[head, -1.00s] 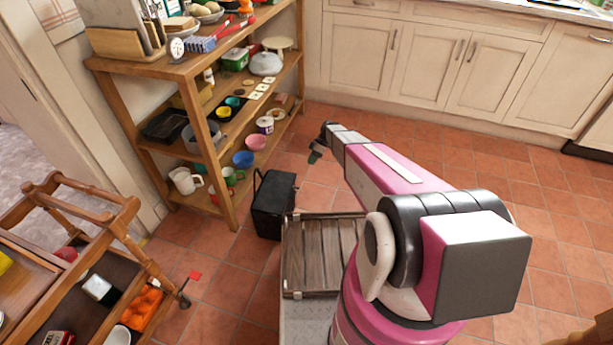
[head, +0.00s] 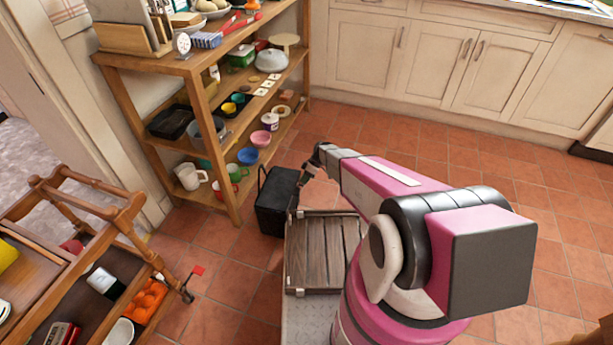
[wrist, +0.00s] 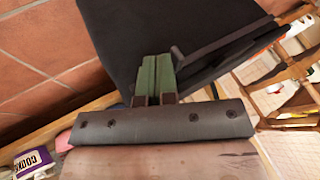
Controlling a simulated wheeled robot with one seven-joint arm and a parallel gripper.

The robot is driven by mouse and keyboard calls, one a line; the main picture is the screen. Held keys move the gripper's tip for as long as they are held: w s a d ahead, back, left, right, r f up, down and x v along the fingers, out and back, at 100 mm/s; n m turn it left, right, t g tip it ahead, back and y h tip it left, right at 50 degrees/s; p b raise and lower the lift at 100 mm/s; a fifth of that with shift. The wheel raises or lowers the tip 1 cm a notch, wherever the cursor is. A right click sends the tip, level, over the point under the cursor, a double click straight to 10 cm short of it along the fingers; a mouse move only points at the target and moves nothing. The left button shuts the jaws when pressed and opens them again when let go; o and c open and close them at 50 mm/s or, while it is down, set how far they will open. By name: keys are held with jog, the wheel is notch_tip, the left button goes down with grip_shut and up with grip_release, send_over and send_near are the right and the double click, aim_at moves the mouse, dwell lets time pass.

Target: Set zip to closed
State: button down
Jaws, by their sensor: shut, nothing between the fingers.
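A black box-shaped bag (head: 274,207) stands on the tiled floor beside the shelf's end, with a thin handle at its left. In the wrist view the dark bag (wrist: 120,30) fills the upper middle, and a dark strap (wrist: 222,42) runs across its right part. I cannot make out the zip or tell whether it is open or closed. My gripper (head: 301,190) is at the bag's upper right edge. In the wrist view its green-tipped fingers (wrist: 155,72) are together and empty, in front of the bag; I cannot tell whether they touch it.
A wooden shelf (head: 237,198) with bowls and mugs stands behind and left of the bag. A wooden trolley (head: 100,235) is at the left. A slatted wooden platform (head: 325,250) lies right of the bag. Tiled floor (head: 500,190) is clear at the right.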

dwell(0.3)
jog(key=s, duration=0.2)
jog(key=s+a, duration=0.1)
jog(key=s, duration=0.1)
jog(key=shift+s+a, duration=0.1)
jog(key=shift+s, duration=0.05)
